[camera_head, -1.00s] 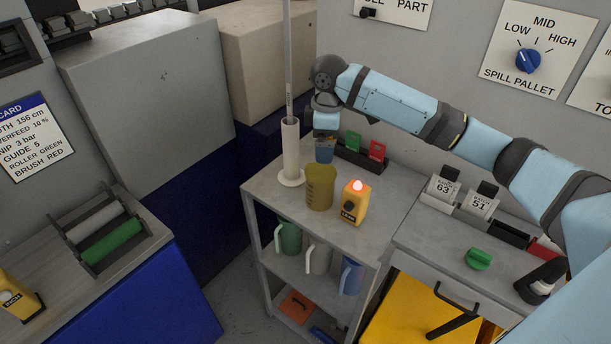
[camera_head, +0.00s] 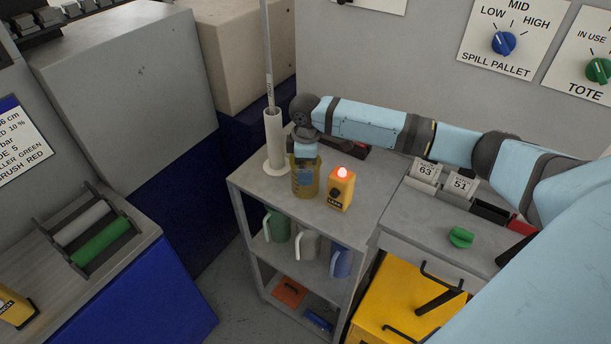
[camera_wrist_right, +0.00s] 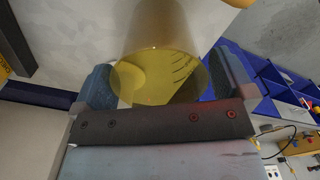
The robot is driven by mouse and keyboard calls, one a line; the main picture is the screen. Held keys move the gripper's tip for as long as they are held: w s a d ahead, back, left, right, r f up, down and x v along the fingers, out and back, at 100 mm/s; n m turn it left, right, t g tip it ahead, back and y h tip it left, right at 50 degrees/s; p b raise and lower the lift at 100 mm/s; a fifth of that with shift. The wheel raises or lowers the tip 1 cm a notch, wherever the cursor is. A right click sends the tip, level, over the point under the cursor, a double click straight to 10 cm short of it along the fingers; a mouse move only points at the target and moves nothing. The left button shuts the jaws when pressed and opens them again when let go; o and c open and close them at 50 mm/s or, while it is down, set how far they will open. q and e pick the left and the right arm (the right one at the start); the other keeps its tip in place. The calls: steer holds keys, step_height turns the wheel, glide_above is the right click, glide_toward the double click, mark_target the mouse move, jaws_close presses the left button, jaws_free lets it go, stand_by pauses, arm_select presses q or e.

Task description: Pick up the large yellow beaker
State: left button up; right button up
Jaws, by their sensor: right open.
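The large yellow beaker (camera_head: 306,188) is translucent and stands upright on the top of the grey shelf cart, left of the orange device with a lit red lamp. My right gripper (camera_head: 305,174) reaches down right at the beaker. Its blue jaw shows in line with the beaker, partly through the yellow wall. In the right wrist view the beaker (camera_wrist_right: 160,80) lies between the two spread blue fingers of the right gripper (camera_wrist_right: 166,82). I cannot tell whether either finger touches it. My left gripper is not in view.
The orange device (camera_head: 341,188) stands close to the right of the beaker. A white cylinder (camera_head: 274,140) with a tall rod stands close behind left. Several jugs, including a green one (camera_head: 277,224), are on the shelf below. The cart's front top is clear.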

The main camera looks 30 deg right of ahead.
step_height(320, 180, down, 2)
steer(key=shift+f, duration=0.1)
steer(key=c, duration=0.8)
steer(key=shift+r, duration=0.2)
